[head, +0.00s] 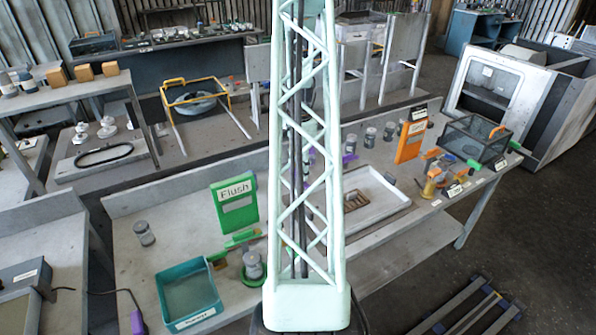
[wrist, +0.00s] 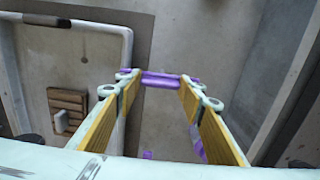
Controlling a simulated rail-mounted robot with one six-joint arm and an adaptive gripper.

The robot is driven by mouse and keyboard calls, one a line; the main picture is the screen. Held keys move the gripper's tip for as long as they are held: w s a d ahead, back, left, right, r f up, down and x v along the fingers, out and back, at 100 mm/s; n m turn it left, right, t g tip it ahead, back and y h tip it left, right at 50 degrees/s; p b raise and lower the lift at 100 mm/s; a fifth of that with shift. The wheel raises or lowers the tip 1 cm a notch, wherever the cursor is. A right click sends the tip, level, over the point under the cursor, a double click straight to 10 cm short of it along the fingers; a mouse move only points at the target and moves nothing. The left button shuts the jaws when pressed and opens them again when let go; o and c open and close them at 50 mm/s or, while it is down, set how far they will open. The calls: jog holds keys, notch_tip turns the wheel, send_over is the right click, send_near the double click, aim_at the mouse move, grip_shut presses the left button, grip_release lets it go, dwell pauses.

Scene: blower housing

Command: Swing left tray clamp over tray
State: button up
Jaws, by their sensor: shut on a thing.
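In the wrist view my gripper (wrist: 160,82) has its two yellow-padded fingers on either side of a purple bar, part of the left tray clamp (wrist: 159,76), and is shut on it. More purple shows near the right finger. The bar lies beside the white tray's rim (wrist: 127,60), on the bare bench side rather than across the tray. In the head view the tray (head: 392,215) lies on the bench; my column hides its left end and my gripper. Another purple part (head: 349,157) shows behind the tray.
A brown slotted block (wrist: 68,112) is inside the tray. A raised grey panel (wrist: 270,75) stands on the right in the wrist view. The green Flush sign (head: 235,205), a teal bin (head: 188,295) and an orange sign (head: 410,140) stand on the bench.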

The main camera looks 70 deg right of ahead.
jog(key=o, duration=1.2)
jog(key=shift+c, duration=0.2)
jog(key=shift+r, duration=0.2)
notch_tip(320, 180, up, 12)
jog(key=shift+f, duration=0.2)
dwell(0.4)
